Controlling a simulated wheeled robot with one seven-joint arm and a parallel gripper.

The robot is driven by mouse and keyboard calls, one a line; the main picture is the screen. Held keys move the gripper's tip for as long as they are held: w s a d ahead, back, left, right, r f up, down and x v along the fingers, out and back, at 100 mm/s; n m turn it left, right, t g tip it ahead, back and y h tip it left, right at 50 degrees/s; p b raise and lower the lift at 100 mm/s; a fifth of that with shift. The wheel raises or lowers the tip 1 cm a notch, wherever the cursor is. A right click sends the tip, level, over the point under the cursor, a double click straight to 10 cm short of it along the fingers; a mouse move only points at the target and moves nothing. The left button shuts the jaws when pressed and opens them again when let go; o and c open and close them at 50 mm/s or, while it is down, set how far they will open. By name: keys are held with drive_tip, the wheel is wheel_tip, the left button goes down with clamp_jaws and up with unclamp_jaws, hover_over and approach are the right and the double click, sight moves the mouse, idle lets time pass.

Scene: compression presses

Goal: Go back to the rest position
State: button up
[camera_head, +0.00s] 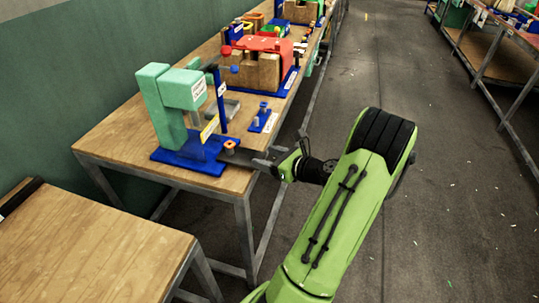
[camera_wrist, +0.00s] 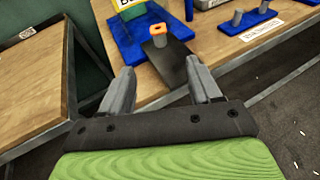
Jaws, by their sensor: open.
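My gripper (camera_wrist: 162,98) is at the front edge of the press table (camera_head: 122,140), its two grey fingers spread apart with nothing between them in the wrist view. Just beyond the fingertips, a dark flat plate (camera_wrist: 178,68) sticks out from the blue press base (camera_wrist: 124,44) toward me. A small grey part with an orange top (camera_wrist: 158,35) stands on the plate's far end, clear of the fingers. In the head view my green arm reaches in from the lower right, and the gripper's fingertips are small beside the plate.
A teal press (camera_head: 163,103) stands on the blue base. A small blue holder with grey pegs (camera_head: 262,121) is to its right. A red and wooden press (camera_head: 262,62) is farther back. An empty wooden table (camera_head: 85,255) is at lower left. The floor aisle (camera_head: 430,190) at right is clear.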

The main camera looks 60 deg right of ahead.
drive_tip(key=shift+s, duration=0.2)
drive_tip(key=shift+a+r, duration=0.1)
drive_tip(key=w+a+r+n+g+y+p, duration=0.1)
drive_tip(key=w+a+r+n+g+y, duration=0.2)
drive_tip(key=a+n, duration=0.75)
drive_tip(key=w+a+r+n+g+y+p, duration=0.1)
drive_tip(key=w+a+r+n+g+y, duration=0.2)
drive_tip(key=a+n, duration=0.7)
drive_tip(key=s+a+r+n+g+h+p, duration=0.2)
drive_tip(key=s+a+r+n+g+h, duration=0.1)
drive_tip(key=s+a+r+n, duration=0.6)
drive_tip(key=s+a+n+h, duration=0.1)
drive_tip(key=s+a+n, duration=0.3)
drive_tip(key=n, duration=0.4)
drive_tip(key=shift+s+a+r+p, duration=0.3)
drive_tip(key=shift+s+a, duration=0.05)
drive_tip(key=shift+s, duration=0.2)
